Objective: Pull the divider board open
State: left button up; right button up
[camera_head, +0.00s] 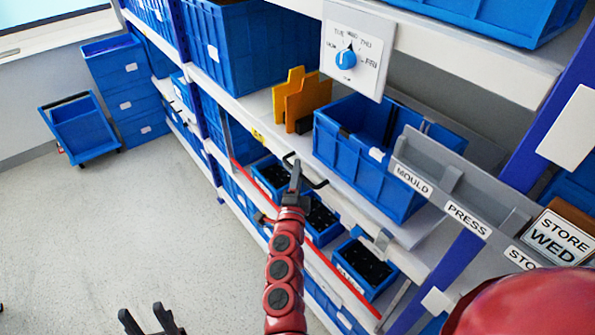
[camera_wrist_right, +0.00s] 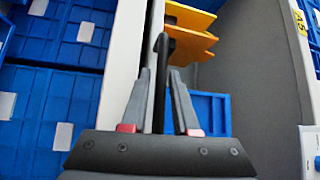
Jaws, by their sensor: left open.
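Orange-yellow upright boards (camera_head: 298,97) stand on the middle shelf; they also show at the top of the right wrist view (camera_wrist_right: 190,32). I cannot tell for certain which piece is the divider board. A thin black bar handle (camera_head: 318,184) sits at the front of this shelf, below the boards. My right gripper (camera_head: 295,170) is at this handle. In the right wrist view, its grey fingers (camera_wrist_right: 161,80) stand apart, with the black bar (camera_wrist_right: 162,48) between them; contact is unclear. My left gripper (camera_head: 150,318) is open and empty low in the head view, over the floor.
A large blue bin (camera_head: 340,150) stands right of the boards. A dial switch panel (camera_head: 352,50) hangs above. A grey labelled rack (camera_head: 440,165) is at the right. Small blue bins with black contents (camera_head: 365,268) fill the lower shelf.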

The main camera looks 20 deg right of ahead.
grip_shut()
dwell(1.4)
